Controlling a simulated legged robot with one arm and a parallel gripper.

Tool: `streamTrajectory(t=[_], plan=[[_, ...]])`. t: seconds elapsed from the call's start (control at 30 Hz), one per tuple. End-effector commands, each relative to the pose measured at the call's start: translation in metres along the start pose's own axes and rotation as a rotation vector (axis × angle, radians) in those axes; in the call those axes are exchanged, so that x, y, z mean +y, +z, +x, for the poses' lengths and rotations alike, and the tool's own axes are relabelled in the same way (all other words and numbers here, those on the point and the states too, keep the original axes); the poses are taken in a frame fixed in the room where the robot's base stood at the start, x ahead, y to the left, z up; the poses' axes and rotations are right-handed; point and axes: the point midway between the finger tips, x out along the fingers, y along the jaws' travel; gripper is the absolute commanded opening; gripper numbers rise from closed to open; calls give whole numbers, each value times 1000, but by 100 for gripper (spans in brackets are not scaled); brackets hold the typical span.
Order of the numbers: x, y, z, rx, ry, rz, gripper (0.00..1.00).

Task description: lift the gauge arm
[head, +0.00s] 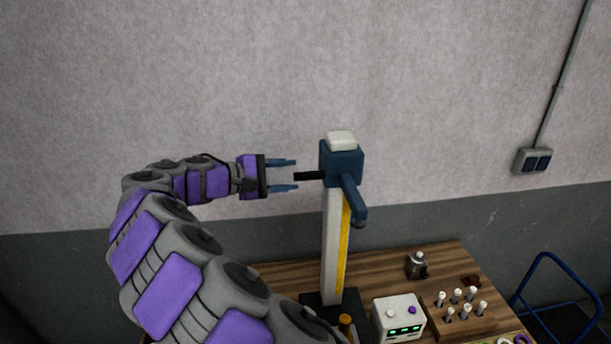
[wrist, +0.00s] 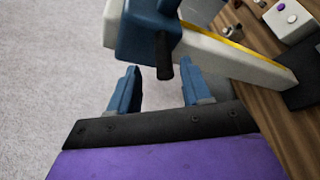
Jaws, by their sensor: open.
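The gauge stands on the wooden bench as a tall pale column (head: 332,245) with a yellow scale strip. Near its top sits a blue carriage (head: 341,163) with a white cap, and the blue gauge arm (head: 353,198) juts from it toward the front right. A short black handle (head: 307,176) sticks out of the carriage to the left; it also shows in the wrist view (wrist: 163,57). My gripper (head: 295,175) is open at the handle's left end, fingers pointing right. In the wrist view the handle's tip appears between the two fingertips, with space on both sides.
A white box with a green display (head: 398,318), a small metal part (head: 417,264) and a block with several white-topped pins (head: 462,312) stand on the bench (head: 385,266) right of the column. A wall switch (head: 533,160) is at the right.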

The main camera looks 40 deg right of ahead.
Motion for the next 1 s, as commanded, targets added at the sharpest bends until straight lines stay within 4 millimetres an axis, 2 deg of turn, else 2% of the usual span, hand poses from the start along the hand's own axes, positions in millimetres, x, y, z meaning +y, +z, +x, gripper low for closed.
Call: streamTrajectory(t=[0.03,0.1,0.4,0.77,1.0], plan=[[-1,-1,-15,3,4,1,48],[-2,-1,-32,5,7,1,48],[0,-3,-84,8,4,-1,48],[0,0,-117,1,6,1,48],[-2,1,-121,-2,8,1,48]])
